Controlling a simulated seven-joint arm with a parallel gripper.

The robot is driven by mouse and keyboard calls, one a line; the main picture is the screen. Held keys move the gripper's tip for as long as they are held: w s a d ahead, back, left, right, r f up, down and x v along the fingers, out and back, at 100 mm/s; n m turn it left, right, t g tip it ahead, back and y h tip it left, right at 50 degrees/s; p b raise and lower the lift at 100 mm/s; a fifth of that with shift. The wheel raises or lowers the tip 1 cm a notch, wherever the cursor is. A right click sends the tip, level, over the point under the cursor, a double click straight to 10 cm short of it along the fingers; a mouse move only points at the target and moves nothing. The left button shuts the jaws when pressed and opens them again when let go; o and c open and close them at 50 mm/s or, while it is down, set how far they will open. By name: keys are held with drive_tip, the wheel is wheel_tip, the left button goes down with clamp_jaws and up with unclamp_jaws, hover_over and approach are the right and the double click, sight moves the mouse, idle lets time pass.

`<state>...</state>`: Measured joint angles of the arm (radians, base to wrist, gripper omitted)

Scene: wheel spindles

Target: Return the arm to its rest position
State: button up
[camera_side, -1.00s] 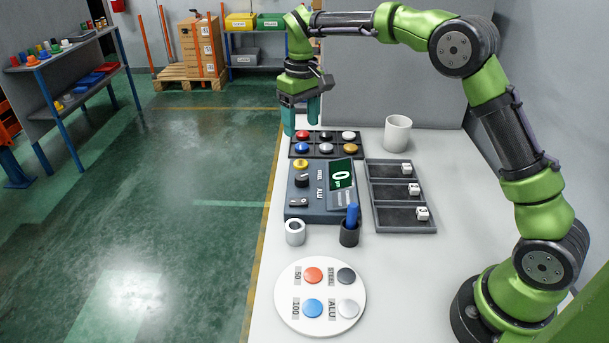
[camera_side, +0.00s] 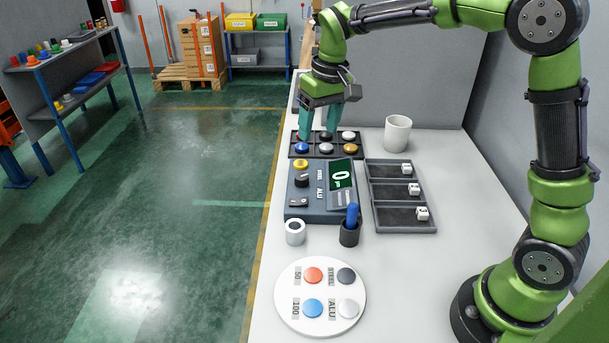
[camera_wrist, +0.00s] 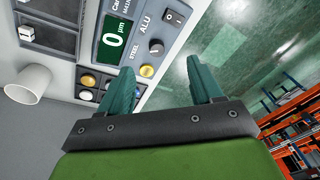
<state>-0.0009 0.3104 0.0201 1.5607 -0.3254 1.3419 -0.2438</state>
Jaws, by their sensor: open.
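My gripper (camera_side: 320,122) is open with two teal fingers, and nothing shows between them. In the side view it is over the back of the dark disc tray (camera_side: 293,153), which holds several coloured discs. In the wrist view the fingers (camera_wrist: 165,85) point toward the bench edge, with the gauge box beyond them. My fingers hide part of the tray in both views. I cannot tell the exact height of the fingertips above the tray.
The gauge box (camera_side: 304,202) reads 0. The three-slot tray (camera_side: 402,218) holds white cubes. Bare bench lies at the right.

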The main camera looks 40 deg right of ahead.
drive_tip(key=s+r+m+t, duration=0.1)
drive_tip(key=s+t, duration=0.2)
drive_tip(key=s, duration=0.7)
drive_tip(key=s+a+r+m+t+y, duration=0.1)
drive_tip(key=s+r+t, duration=0.1)
drive_tip(key=s, duration=0.9)
drive_tip(key=shift+s+a+r+t, duration=0.25)
drive_tip(key=shift+s+t, duration=0.05)
drive_tip(key=shift+t, duration=0.1)
